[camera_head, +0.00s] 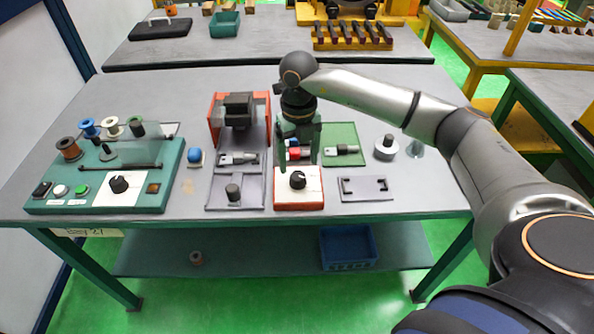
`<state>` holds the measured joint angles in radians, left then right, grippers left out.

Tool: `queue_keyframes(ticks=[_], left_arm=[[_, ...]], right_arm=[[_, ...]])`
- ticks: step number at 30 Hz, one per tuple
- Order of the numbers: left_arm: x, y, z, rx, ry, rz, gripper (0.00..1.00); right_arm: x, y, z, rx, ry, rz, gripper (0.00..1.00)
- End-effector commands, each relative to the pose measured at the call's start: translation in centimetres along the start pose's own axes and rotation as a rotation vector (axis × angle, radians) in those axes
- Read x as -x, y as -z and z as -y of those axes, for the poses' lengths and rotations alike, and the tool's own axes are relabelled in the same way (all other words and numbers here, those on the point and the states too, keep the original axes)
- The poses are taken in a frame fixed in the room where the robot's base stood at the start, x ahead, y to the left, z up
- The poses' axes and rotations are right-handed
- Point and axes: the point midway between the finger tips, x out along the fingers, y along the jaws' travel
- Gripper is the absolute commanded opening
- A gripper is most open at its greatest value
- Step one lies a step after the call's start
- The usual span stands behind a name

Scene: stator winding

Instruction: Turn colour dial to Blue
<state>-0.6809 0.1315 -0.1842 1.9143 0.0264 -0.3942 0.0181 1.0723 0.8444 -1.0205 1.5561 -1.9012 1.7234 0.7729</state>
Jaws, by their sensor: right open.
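A black dial (118,184) sits on a white plate at the front of the green winding station (52,204), on the left of the table. A second black dial (298,180) sits on the white top of a red box (298,203) near the front middle. The dial markings are too small to read, so I cannot tell either setting. My right gripper (298,140) hangs down behind the red box, well to the right of the station's dial. It is open, though its fingertips are hard to make out. My left gripper is not in view.
Brown (68,148), blue (88,127), white and green spools stand on the station's back. A blue-capped piece (195,157), a red-sided fixture (217,118) and a grey fixture (235,190) stand between station and red box. The table's far left is clear.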

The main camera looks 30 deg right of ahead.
Motion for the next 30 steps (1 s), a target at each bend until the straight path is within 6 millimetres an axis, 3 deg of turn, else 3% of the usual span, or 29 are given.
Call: queue_keyframes(ticks=[3, 9, 21, 30], left_arm=[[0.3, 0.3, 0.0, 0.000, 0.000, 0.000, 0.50], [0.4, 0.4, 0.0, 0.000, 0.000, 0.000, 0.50], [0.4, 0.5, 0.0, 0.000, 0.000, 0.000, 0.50], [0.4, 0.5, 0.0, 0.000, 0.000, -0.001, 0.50]], right_arm=[[-2.3, 0.1, 0.0, 0.000, 0.000, -0.004, 0.79], [-4.7, 0.1, -0.1, 0.001, -0.001, -0.002, 0.79], [-5.4, 0.0, -0.1, 0.002, -0.002, 0.000, 0.78], [-5.4, 0.0, -0.1, 0.001, -0.002, 0.000, 0.44]])
